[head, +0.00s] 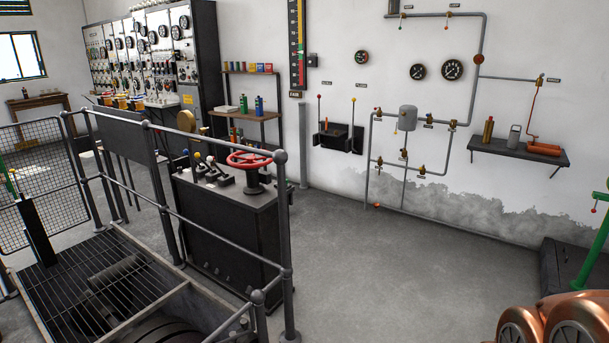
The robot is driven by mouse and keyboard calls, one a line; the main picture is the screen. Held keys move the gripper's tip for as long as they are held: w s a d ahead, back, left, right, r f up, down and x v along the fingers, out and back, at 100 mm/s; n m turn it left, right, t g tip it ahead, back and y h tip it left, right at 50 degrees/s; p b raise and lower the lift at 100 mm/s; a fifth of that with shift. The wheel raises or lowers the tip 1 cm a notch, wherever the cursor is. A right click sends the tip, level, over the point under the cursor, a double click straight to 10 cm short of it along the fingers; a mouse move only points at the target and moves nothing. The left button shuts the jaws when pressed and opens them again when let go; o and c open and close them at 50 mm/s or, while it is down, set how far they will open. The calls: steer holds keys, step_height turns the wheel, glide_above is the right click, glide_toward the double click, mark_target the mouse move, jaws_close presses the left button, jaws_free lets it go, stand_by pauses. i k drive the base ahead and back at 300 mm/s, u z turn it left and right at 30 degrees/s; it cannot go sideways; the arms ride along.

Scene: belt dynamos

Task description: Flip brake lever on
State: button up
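I cannot tell for sure which lever is the brake lever; the small labels are unreadable. Two upright levers stand at a dark wall bracket: a red-knobbed lever (319,112) on the left and a yellow-knobbed lever (353,112) on the right. Several short levers (205,168) with coloured knobs stand on top of the black console (228,225), beside a red handwheel (249,159). Another lever (13,182) stands at the far left by the mesh fence. My gripper is not in view, and nothing is seen touching any of these levers.
Grey railings (219,217) stand in front of the console, around a grated pit (80,285) at lower left. A gauge panel (150,55) and a shelf (252,116) are behind. Pipes (420,122) and a wall shelf (518,151) are at right. The middle floor (400,270) is clear.

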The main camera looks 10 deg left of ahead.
mark_target(160, 134)
steer(key=i, duration=4.8)
steer(key=u, duration=2.7)
steer(key=k, duration=0.5)
steer(key=z, duration=1.1)
